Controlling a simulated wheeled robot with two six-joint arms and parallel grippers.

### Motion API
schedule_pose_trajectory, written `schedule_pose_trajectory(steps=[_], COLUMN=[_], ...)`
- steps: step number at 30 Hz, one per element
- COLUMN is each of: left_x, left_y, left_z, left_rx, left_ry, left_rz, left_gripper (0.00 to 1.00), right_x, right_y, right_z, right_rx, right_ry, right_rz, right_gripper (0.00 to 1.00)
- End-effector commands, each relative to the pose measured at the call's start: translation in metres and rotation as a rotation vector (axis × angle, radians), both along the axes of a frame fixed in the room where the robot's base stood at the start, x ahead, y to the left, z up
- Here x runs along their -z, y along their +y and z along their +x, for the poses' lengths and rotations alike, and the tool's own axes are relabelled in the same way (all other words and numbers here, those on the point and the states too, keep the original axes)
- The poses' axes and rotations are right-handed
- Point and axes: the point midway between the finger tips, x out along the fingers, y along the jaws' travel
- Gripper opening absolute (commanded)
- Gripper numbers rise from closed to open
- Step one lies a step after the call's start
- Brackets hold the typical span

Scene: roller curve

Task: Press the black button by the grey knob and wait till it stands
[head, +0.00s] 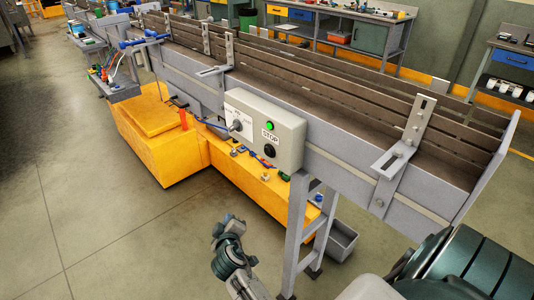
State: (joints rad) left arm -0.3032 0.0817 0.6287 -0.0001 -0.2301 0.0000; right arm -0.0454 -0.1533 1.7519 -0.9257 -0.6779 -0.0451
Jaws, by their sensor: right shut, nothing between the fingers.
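A pale control box (290,135) is fixed to the near side of the conveyor (330,90). The grey knob (236,126) is on the left of its face. To the right a green lamp (269,126) looks lit, with a STOP label under it. The black button (269,151) is below that label. My right gripper (231,219) is shut and empty, below the box and apart from it. One still frame does not show whether the conveyor is moving. My left gripper is out of view.
A yellow base (160,155) under the conveyor bears small tools and loose parts. A conveyor leg (295,235) and a grey bin (341,240) stand right of my right gripper. A metal bracket (395,158) juts out further right. Open floor lies to the left.

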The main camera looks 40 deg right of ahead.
Motion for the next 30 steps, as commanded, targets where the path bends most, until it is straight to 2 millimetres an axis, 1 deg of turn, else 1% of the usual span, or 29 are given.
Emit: schedule_pose_trajectory(steps=[1, 2, 3, 6, 9, 10, 12, 15, 25, 30], left_x=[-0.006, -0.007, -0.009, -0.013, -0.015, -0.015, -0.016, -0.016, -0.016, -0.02], left_y=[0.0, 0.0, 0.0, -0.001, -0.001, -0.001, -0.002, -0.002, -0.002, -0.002], left_z=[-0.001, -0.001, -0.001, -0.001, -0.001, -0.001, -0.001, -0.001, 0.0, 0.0], left_rx=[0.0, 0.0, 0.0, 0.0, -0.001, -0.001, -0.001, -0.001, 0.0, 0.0], left_ry=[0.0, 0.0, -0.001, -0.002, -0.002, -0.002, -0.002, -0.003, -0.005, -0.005], left_rz=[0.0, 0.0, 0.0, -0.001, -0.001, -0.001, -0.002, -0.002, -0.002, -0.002], left_gripper=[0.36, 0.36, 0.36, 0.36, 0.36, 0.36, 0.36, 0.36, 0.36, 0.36], right_x=[-0.038, -0.057, -0.08, -0.128, -0.161, -0.168, -0.179, -0.186, -0.186, -0.187], right_y=[-0.004, -0.007, -0.011, -0.02, -0.027, -0.028, -0.031, -0.032, -0.033, -0.043], right_z=[0.003, 0.004, 0.004, -0.001, -0.006, -0.008, -0.011, -0.012, -0.012, -0.012], right_rx=[0.025, 0.042, 0.062, 0.112, 0.153, 0.162, 0.177, 0.186, 0.187, 0.185], right_ry=[-0.048, -0.072, -0.101, -0.163, -0.206, -0.214, -0.23, -0.238, -0.238, -0.238], right_rz=[-0.025, -0.04, -0.06, -0.099, -0.124, -0.129, -0.138, -0.145, -0.146, -0.15], right_gripper=[0.0, 0.0, 0.0, 0.0, 0.0, 0.0, 0.0, 0.0, 0.0, 0.0])
